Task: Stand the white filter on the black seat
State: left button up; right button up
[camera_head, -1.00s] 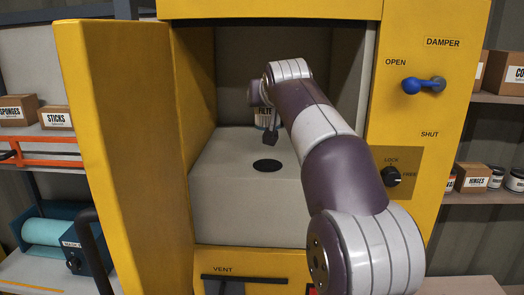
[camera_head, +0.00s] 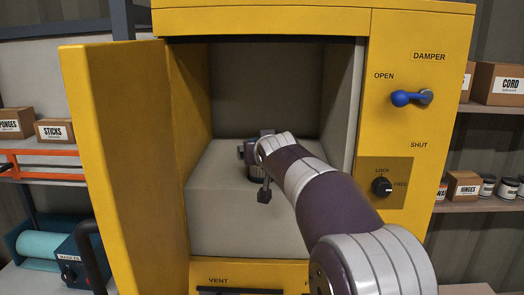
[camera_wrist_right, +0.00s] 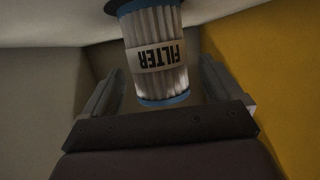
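The white filter (camera_wrist_right: 158,60), pleated with blue end rings and a "FILTER" label, shows in the right wrist view, upside down in that picture. Its far end is at the black seat (camera_wrist_right: 122,5), of which only a dark edge shows; the two appear to touch. My right gripper (camera_wrist_right: 158,85) is open, with one finger on each side of the filter and a gap to both. In the head view my right gripper (camera_head: 254,160) is inside the yellow cabinet, low over the grey block, and hides the filter and seat there. My left gripper is not in view.
The yellow cabinet (camera_head: 415,30) has an open door (camera_head: 125,160) on the left and a grey block (camera_head: 230,220) inside. A blue damper lever (camera_head: 402,98) and a black lock knob (camera_head: 382,186) are on its right front. Shelves with boxes stand on both sides.

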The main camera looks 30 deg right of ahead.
jog(key=b+v, duration=0.1)
jog(key=v, duration=0.1)
jog(key=b+v, duration=0.2)
jog(key=shift+s+a+f, duration=0.15)
jog(key=shift+s, duration=0.25)
jog(key=b+v, duration=0.2)
jog(key=v, duration=0.4)
jog(key=shift+s+r, duration=0.25)
jog(key=shift+r, duration=0.15)
jog(key=shift+s+a, duration=0.1)
jog(key=shift+a, duration=0.05)
